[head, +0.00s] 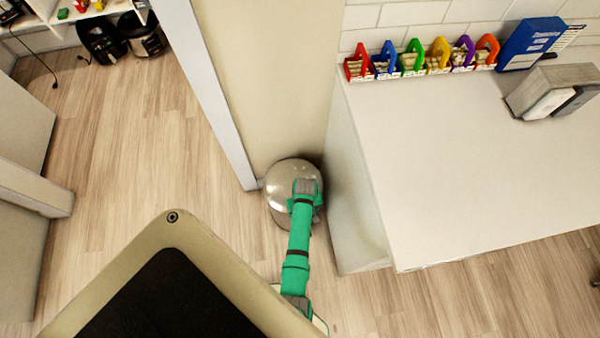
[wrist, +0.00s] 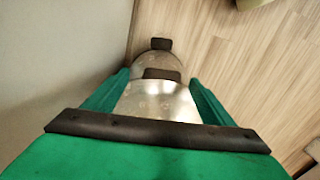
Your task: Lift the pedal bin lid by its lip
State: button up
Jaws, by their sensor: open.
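The pedal bin (head: 281,178) is a round, shiny metal bin on the floor by the end of a beige wall. Its domed lid (wrist: 155,101) shows between my fingers in the wrist view, looking closed. A dark tab, seemingly the lid's lip (wrist: 162,74), sticks out at the lid's edge. Another dark piece beyond it, probably the pedal (wrist: 160,44), is lower down. My gripper (wrist: 161,78) is open, its green fingers on either side of the lip with gaps to both. In the head view my green arm reaches over the bin and hides its right part.
The beige wall (head: 262,85) stands directly behind the bin. A white counter (head: 460,160) with coloured bins (head: 413,58) is close on its right. Open wooden floor (head: 130,150) lies to the left. Dark appliances (head: 120,38) stand at the far left.

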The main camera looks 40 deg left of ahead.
jog(key=shift+s+a+f, duration=0.1)
jog(key=shift+a+f, duration=0.05)
jog(key=shift+f, duration=0.65)
jog(key=shift+s+a+f, duration=0.1)
jog(key=shift+f, duration=0.65)
